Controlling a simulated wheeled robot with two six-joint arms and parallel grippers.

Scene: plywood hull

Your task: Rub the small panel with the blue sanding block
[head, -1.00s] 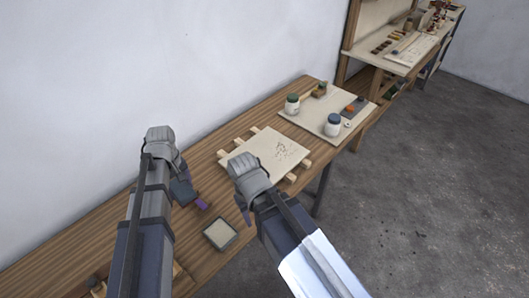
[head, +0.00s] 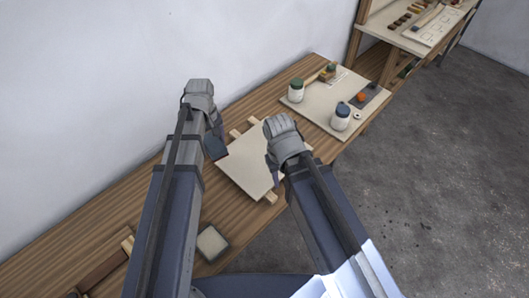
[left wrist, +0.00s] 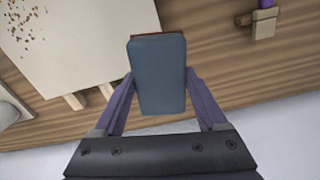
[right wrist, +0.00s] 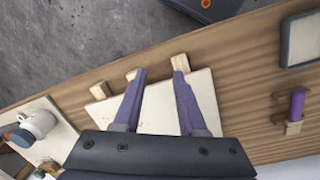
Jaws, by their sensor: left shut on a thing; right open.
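The blue sanding block (head: 215,147) is in my left gripper (head: 216,132). The left wrist view shows the block (left wrist: 158,80) between both fingers, with a reddish strip along its far edge. It is above the bench at the panel's left side; I cannot tell whether it touches anything. The small panel (head: 246,168) is a pale board lying on wooden strips. Brown specks show on the panel in the left wrist view (left wrist: 80,45). My right gripper (head: 273,172) is open and empty over the panel's right edge; its spread fingers show in the right wrist view (right wrist: 160,80).
A board (head: 317,112) with a green-lidded jar (head: 296,91) and a blue-lidded jar (head: 341,118) lies beyond the panel. A framed grey pad (head: 212,242) lies nearer. A purple-handled tool (right wrist: 297,105) is on the bench. The wall (head: 100,90) rises behind the bench.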

